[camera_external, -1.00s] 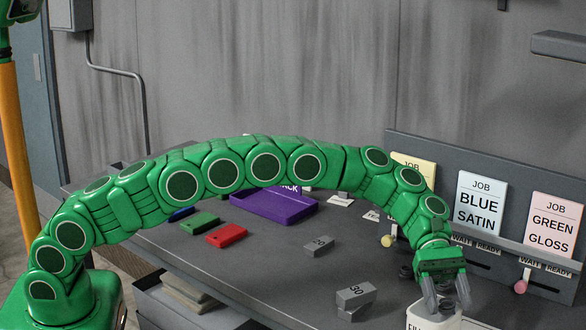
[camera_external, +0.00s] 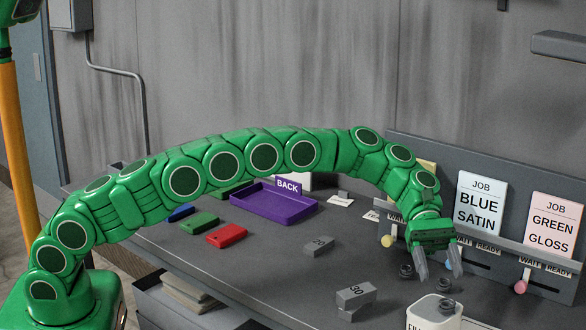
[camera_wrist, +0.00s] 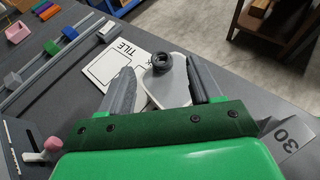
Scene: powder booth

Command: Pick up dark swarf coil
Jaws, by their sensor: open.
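In the wrist view one dark ring-shaped coil (camera_wrist: 162,62) shows between the fingertips of my gripper (camera_wrist: 160,68), over the pale bin (camera_wrist: 170,92).
A purple tray (camera_external: 274,207) and a red block (camera_external: 226,235) lie further left. A rail panel with job cards (camera_external: 482,205) and a pink knob (camera_external: 521,287) stands close behind.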

